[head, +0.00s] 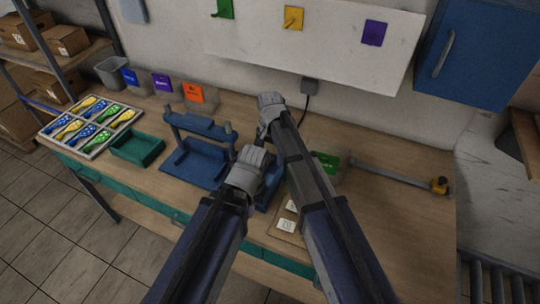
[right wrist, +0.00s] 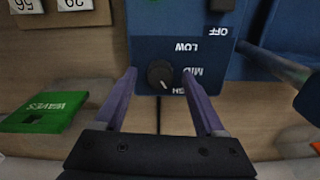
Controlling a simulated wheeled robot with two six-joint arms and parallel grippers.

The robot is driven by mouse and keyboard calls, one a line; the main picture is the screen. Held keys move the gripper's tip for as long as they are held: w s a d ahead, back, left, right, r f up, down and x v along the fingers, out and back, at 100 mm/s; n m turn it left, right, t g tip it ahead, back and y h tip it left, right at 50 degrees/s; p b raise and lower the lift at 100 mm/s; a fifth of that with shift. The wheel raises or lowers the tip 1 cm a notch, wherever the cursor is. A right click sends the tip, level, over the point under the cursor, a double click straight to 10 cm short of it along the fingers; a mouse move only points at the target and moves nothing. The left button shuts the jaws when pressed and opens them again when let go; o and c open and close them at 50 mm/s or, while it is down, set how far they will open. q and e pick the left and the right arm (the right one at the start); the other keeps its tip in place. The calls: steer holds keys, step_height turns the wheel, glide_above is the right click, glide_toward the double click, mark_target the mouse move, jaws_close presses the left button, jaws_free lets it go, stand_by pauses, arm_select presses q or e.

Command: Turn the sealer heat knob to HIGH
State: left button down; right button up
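The sealer shows in the right wrist view as a blue panel (right wrist: 150,50) with a dark round heat knob (right wrist: 159,74). Its labels appear upside down: OFF, LOW, MID and a HIGH partly hidden by a finger. A pale mark on the knob points to the lower right of the picture, toward the HIGH label. My right gripper (right wrist: 159,78) is open, one finger on each side of the knob with gaps between. In the head view my right gripper (head: 270,105) hides the knob. My left gripper (head: 250,165) is nearer, its fingertips hidden.
The bench (head: 400,225) is mostly clear at right.

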mark_target(270, 158)
step_height(270, 158, up, 8)
steer(key=p, duration=0.8)
steer(key=shift+f, duration=0.1)
stand_by(0.3)
steer(key=s+d+n, duration=0.6)
steer(key=s+d, duration=1)
steer(key=d, duration=0.1)
steer(key=s+a+f+n+b, duration=0.1)
steer(key=s+a+f+b, duration=0.1)
steer(key=a, duration=0.3)
steer(key=s+a+f+n+h+b, duration=0.1)
steer(key=s+a+f+n+b, duration=0.1)
steer(key=a, duration=0.4)
step_height(270, 158, down, 2)
steer(key=shift+s+f+n+b, duration=0.1)
steer(key=shift+s+n+b, duration=0.2)
steer(key=shift+s+b, duration=0.65)
